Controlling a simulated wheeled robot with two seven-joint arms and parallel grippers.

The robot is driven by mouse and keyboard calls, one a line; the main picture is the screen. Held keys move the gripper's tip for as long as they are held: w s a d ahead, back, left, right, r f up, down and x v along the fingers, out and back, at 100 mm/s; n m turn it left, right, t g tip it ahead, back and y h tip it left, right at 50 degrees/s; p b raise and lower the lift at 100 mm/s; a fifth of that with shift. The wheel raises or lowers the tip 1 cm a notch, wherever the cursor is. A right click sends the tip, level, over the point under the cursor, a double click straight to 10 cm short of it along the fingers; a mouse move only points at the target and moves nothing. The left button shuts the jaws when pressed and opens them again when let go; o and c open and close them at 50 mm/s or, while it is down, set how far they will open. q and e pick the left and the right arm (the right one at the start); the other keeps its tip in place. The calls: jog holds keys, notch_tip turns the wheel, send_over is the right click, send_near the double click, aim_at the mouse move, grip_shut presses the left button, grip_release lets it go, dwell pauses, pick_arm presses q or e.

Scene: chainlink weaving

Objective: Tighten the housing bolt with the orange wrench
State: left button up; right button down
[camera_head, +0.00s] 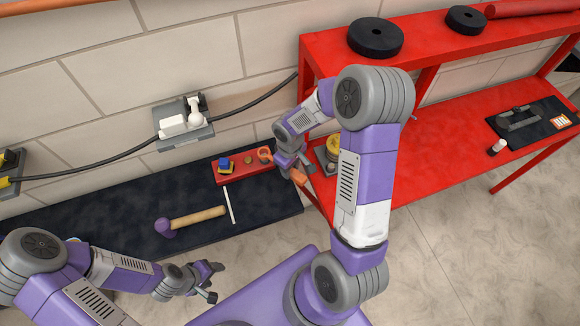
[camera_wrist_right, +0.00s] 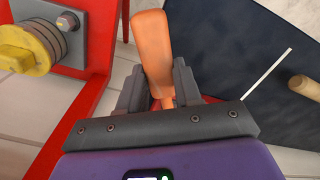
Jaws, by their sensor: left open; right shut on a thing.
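My right gripper (camera_head: 288,163) is shut on the orange wrench (camera_head: 298,177) beside the left end of the red bench. In the right wrist view the wrench's wide handle (camera_wrist_right: 152,45) sticks up from between the fingers (camera_wrist_right: 162,92). An orange ring (camera_head: 265,155) shows by the red tray on the gripper's other side; it looks like the wrench's far end. The housing (camera_head: 333,152) is partly hidden behind my right arm. In the wrist view it has a large yellow cap (camera_wrist_right: 25,48) and a small grey hex bolt (camera_wrist_right: 68,21), apart from the wrench. My left gripper (camera_head: 209,283) is open and empty.
A red tray (camera_head: 232,176) with small parts lies on the dark mat (camera_head: 80,205). A purple-headed mallet (camera_head: 192,219) and a white strip (camera_head: 229,205) lie nearby. The red bench (camera_head: 440,140) carries a dark mat with tools (camera_head: 545,122) and a small bottle (camera_head: 496,147).

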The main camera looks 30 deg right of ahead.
jog(key=shift+f+b, duration=1.25)
jog(key=shift+f, duration=0.15)
jog(key=c, duration=1.5)
grip_release()
grip_shut()
jog(key=shift+r, duration=0.1)
